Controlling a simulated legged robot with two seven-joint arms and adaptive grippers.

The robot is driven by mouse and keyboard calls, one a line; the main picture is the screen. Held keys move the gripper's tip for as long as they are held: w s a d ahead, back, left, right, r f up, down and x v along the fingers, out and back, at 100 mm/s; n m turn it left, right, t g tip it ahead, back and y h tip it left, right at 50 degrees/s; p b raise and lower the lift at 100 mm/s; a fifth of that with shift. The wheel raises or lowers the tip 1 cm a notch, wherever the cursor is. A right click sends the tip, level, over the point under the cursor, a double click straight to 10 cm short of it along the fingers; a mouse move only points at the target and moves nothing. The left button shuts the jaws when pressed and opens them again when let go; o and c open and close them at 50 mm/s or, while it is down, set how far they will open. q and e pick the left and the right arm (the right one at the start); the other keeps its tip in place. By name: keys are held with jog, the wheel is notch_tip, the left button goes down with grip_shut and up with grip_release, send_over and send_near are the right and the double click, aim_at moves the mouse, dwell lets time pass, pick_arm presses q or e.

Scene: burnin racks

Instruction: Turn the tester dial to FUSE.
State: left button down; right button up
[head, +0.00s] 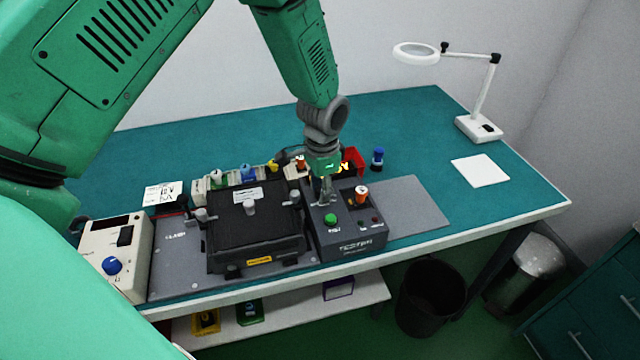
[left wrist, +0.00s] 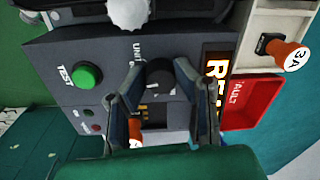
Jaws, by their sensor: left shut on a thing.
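The tester (head: 348,243) is a dark grey box near the front middle of the bench, with a green TEST button (head: 330,219) and an orange-topped fuse (head: 361,193) on its top. The black dial (left wrist: 160,76) shows in the left wrist view between the fingertips of my left gripper (left wrist: 159,70). The gripper (head: 325,196) points down over the tester's back left part and is shut on the dial. In the head view the gripper hides the dial. The dial's pointer and most of its labels are hidden, so its setting cannot be told. My right gripper is out of view.
A black fixture (head: 255,225) stands just left of the tester. A red FAULT bin (left wrist: 252,100) and a pale rack with an orange 3A fuse (left wrist: 290,57) are close behind. A lit, partly hidden display (left wrist: 216,72) is beside the dial. A grey mat (head: 410,207) lies clear at right.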

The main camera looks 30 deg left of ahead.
pick_arm(q)
jog(key=n, duration=0.1)
jog(key=n+p, duration=0.1)
jog(key=n, duration=0.1)
jog(key=shift+w+r+n, duration=0.2)
jog(key=shift+w+n, duration=0.1)
jog(key=shift+w, duration=0.05)
jog(key=shift+n, duration=1.4)
jog(key=shift+p, duration=0.3)
jog(key=c, duration=1.3)
grip_release()
jog(key=shift+o, duration=0.2)
jog(key=shift+f, duration=0.15)
